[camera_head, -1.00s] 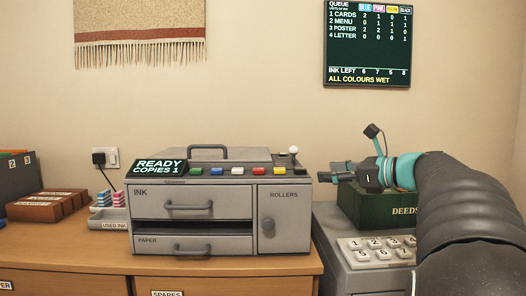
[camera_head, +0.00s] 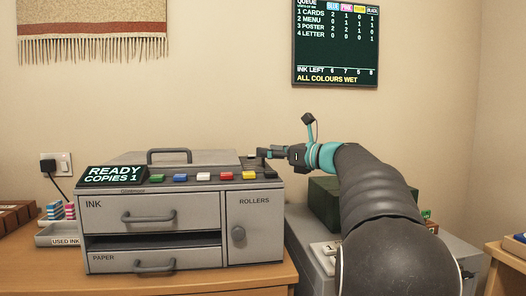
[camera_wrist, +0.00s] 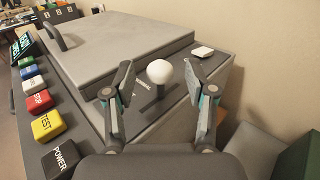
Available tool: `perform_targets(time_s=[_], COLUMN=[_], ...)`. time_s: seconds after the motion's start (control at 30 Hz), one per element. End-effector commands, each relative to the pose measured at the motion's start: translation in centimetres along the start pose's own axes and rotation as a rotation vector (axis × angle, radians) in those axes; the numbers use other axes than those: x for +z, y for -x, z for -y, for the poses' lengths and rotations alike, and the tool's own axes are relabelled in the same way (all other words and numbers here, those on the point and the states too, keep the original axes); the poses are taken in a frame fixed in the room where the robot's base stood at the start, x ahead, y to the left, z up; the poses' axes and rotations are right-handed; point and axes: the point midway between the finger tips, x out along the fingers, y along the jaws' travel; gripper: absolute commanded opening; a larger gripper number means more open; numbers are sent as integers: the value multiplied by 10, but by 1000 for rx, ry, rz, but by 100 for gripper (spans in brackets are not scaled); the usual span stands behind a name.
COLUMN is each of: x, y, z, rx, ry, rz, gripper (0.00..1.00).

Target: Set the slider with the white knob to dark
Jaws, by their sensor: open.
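The slider's white knob (camera_wrist: 160,72) shows in the wrist view, on a short dark slot (camera_wrist: 152,96) at the right end of the printer's top panel. A label beside the slot is too small to read fully. My gripper (camera_wrist: 160,82) is open, with one finger on each side of the knob and a gap on both sides. In the head view my gripper (camera_head: 262,153) is at the top right corner of the grey printer (camera_head: 155,220), and the knob is hidden behind it. Whether the fingers touch the panel cannot be told.
A row of coloured buttons runs along the printer's front top, with the black POWER button (camera_wrist: 62,159) and yellow TEST button (camera_wrist: 48,124) nearest my gripper. A white pad (camera_wrist: 203,51) lies beyond the knob. A green box (camera_head: 323,203) stands under my arm. A wall board (camera_head: 337,45) hangs above.

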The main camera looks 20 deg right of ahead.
Motion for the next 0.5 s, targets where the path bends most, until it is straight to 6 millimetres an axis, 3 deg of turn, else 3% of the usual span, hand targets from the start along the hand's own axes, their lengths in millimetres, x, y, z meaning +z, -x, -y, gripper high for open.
perform_targets(time_s=[0.2,0.5], x=[0,0], y=[-22,-27], z=[0,0], rx=[0,-1], ry=[1,1], rz=[0,0], gripper=[56,56])
